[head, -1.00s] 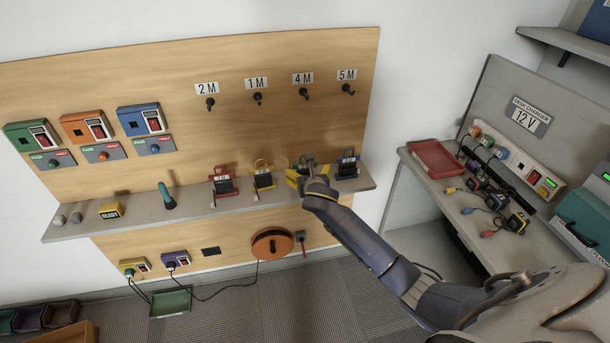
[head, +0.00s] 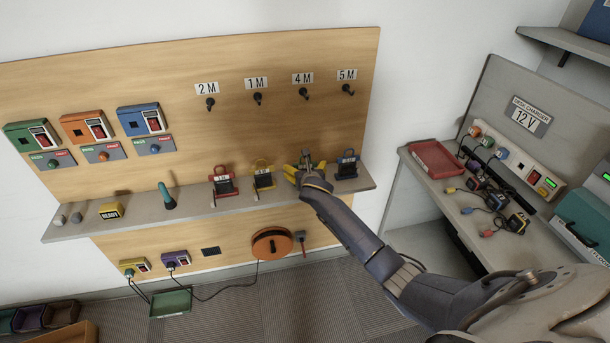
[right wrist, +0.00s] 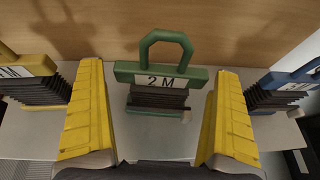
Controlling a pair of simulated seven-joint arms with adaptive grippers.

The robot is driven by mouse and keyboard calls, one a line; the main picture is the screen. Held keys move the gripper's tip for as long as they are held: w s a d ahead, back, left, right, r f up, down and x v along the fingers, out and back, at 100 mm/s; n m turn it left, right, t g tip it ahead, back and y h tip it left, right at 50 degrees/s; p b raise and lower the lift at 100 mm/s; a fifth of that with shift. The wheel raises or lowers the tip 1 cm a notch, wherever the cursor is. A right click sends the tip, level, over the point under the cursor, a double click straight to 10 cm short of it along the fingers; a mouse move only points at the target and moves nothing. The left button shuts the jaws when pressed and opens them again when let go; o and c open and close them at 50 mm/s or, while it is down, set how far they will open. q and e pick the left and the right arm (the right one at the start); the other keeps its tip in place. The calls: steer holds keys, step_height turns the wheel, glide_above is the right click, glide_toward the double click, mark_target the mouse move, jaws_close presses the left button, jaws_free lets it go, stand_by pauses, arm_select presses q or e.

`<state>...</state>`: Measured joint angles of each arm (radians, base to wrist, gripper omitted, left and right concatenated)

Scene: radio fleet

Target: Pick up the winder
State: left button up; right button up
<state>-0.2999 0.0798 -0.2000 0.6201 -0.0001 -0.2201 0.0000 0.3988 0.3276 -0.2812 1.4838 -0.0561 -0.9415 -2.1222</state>
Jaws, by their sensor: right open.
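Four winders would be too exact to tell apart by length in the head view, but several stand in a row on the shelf. The green winder (right wrist: 162,78), labelled 2M, stands upright on the shelf in the right wrist view, its cord wound dark below the loop handle. My right gripper (head: 303,166) is open, its yellow fingers on either side of the green winder with gaps. In the head view the gripper mostly hides that winder. A yellow winder (head: 263,175) is left of it and a blue winder (head: 347,165) right. A red winder (head: 223,181) is farther left.
The shelf (head: 200,203) runs along the wooden board. Hooks labelled 2 M, 1 M, 4 M and 5 M (head: 348,90) are above and empty. An orange reel (head: 271,243) hangs below. A side desk (head: 440,187) with chargers stands right.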

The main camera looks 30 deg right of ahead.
steer(key=c, duration=1.3)
steer(key=shift+o, duration=0.2)
steer(key=shift+r, duration=0.2)
step_height(320, 180, up, 10)
steer(key=shift+f, duration=0.15)
